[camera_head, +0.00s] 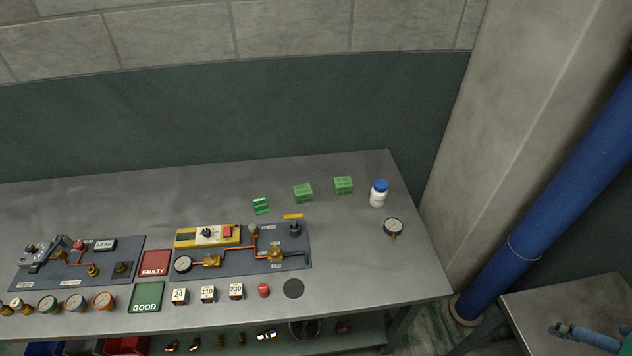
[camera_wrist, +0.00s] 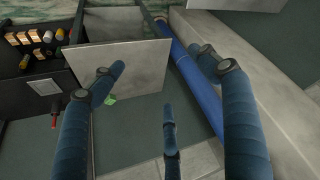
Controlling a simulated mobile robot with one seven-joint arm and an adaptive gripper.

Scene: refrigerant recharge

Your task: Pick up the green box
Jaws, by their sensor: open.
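Two green boxes, one left (camera_head: 303,193) and one right (camera_head: 343,185), sit side by side at the back of the grey workbench (camera_head: 415,265) in the head view. A smaller green and white item (camera_head: 261,205) stands to their left. I cannot tell which is meant. My gripper (camera_wrist: 160,70) is open and empty, its blue fingers spread wide in the wrist view. One blue finger also shows at the lower right of the head view (camera_head: 590,337), well away from the boxes. A small green patch (camera_wrist: 111,99) shows beside the left finger; I cannot tell what it is.
A white bottle with blue cap (camera_head: 378,195) and a gauge (camera_head: 393,228) stand right of the boxes. A valve panel (camera_head: 290,262) lies in front. A blue pipe (camera_head: 560,190) and a second grey table (camera_head: 560,300) are at the right.

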